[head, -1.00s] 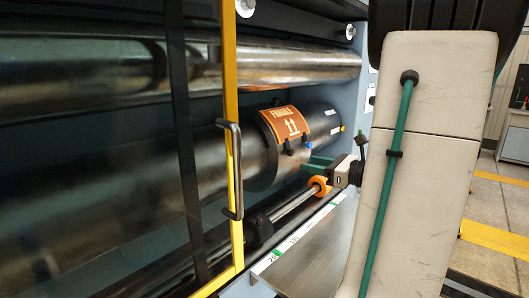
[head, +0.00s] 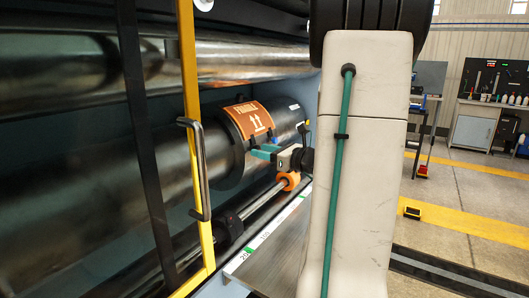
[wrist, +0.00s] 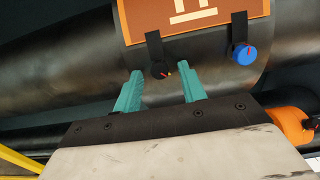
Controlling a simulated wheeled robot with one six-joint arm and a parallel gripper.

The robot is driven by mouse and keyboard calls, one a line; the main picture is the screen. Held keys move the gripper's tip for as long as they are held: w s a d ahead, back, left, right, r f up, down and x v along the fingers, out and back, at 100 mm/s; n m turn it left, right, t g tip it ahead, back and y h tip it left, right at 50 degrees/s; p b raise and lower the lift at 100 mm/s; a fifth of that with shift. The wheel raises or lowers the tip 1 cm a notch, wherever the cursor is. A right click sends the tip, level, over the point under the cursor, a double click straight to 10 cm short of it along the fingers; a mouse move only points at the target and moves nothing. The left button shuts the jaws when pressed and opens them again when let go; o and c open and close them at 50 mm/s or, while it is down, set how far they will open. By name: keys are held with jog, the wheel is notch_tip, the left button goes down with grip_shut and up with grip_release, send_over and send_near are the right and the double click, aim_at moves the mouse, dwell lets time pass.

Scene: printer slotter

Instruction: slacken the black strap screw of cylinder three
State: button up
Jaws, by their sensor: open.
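The black strap screw (wrist: 160,70) sits at the lower end of a dark strap (wrist: 153,45) on a dark cylinder (wrist: 80,60). It has a small red-orange mark. My gripper (wrist: 160,82) is open, its two teal fingers pointing at the cylinder. In the wrist view, the screw lies between the fingertips, nearer the left one; whether a finger touches it I cannot tell. A blue screw (wrist: 243,53) hangs on a second strap to the right, outside the fingers. In the head view, my gripper (head: 264,152) is at the cylinder's lower front (head: 228,168) and partly hides the screws.
An orange label (head: 248,118) is on the cylinder. Below runs a thin shaft with an orange ring (head: 289,181). A yellow frame post (head: 189,120) with a dark handle (head: 198,165) stands at left. A metal ledge (head: 270,250) lies in front; open floor is at right.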

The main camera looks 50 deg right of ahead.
grip_shut()
jog(key=shift+n, duration=0.3)
jog(key=n, duration=0.7)
jog(key=n+g+y, duration=0.1)
jog(key=n, duration=0.7)
jog(key=n+g, duration=0.1)
jog(key=n, duration=0.6)
jog(key=shift+d+r+n+y, duration=0.2)
jog(key=shift+r+n+y, duration=0.15)
jog(key=shift+n+y, duration=0.05)
jog(key=shift+n+g, duration=0.3)
jog(key=shift+n, duration=1.3)
